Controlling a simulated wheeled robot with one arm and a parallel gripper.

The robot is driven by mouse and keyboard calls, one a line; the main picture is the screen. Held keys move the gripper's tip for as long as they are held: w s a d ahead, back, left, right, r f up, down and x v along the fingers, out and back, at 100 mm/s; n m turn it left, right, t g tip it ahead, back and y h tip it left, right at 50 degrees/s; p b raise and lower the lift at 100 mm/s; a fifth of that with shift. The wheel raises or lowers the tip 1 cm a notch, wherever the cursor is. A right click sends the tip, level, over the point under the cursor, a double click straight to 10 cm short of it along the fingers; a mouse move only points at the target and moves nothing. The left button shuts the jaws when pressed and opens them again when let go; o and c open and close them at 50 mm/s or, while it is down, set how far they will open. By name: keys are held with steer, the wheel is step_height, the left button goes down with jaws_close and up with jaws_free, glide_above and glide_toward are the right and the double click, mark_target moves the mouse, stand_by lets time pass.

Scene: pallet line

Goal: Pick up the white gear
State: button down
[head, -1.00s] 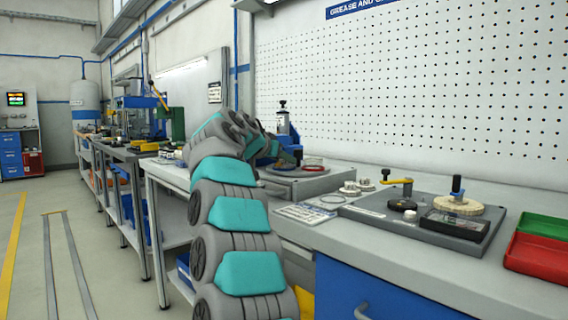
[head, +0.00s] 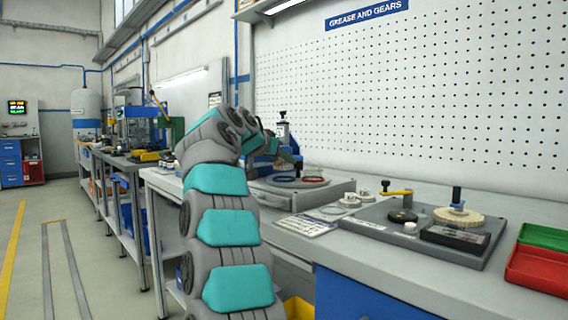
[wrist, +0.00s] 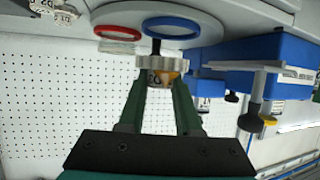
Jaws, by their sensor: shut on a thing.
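A pale, whitish toothed gear (wrist: 150,63) with a "20" mark is between the tips of my gripper (wrist: 160,80) in the wrist view. My gripper's green fingers are shut on it, and an orange patch shows beside the mark. In the head view my gripper (head: 297,160) is at the far grey box, near its blue and red rings; the held gear cannot be made out there. Small whitish gears (head: 350,202) lie on the bench, and a larger cream gear (head: 458,217) sits on a post of the grey plate.
A blue ring (head: 285,179) and a red ring (head: 314,179) lie on the grey box (head: 300,194). A blue device (wrist: 265,75) is close beside my gripper in the wrist view. The grey plate (head: 370,218) and red tray (head: 540,268) are to the right; pegboard stands behind.

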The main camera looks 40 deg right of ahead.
steer(key=s+a+r+b, duration=0.1)
steer(key=s+a+b, duration=0.3)
steer(key=s+a, duration=0.5)
steer(key=shift+s+a+r, duration=0.15)
steer(key=shift+s+r, duration=0.1)
steer(key=shift+s, duration=0.7)
steer(key=w+a+f+n+t+y+p, duration=0.2)
steer(key=w+a+f+n+t+y, duration=0.25)
steer(key=w+f, duration=0.4)
steer(key=w+a+f+n+t+y+p, duration=0.1)
steer(key=w+a+f+n+t+y, duration=0.35)
steer(key=w, duration=0.65)
steer(key=s+a+f+n+y+p, duration=0.2)
steer(key=a+f+n+y, duration=0.1)
steer(key=a+f, duration=0.7)
steer(key=s+a+f+n+y+p, duration=0.1)
steer(key=a+f+n+y, duration=0.3)
steer(key=a+f, duration=0.6)
steer(key=shift+s+f+n+g+y+p, duration=0.35)
steer(key=shift+s+f+n, duration=0.35)
steer(key=shift+s+f, duration=0.2)
steer(key=shift+a, duration=0.1)
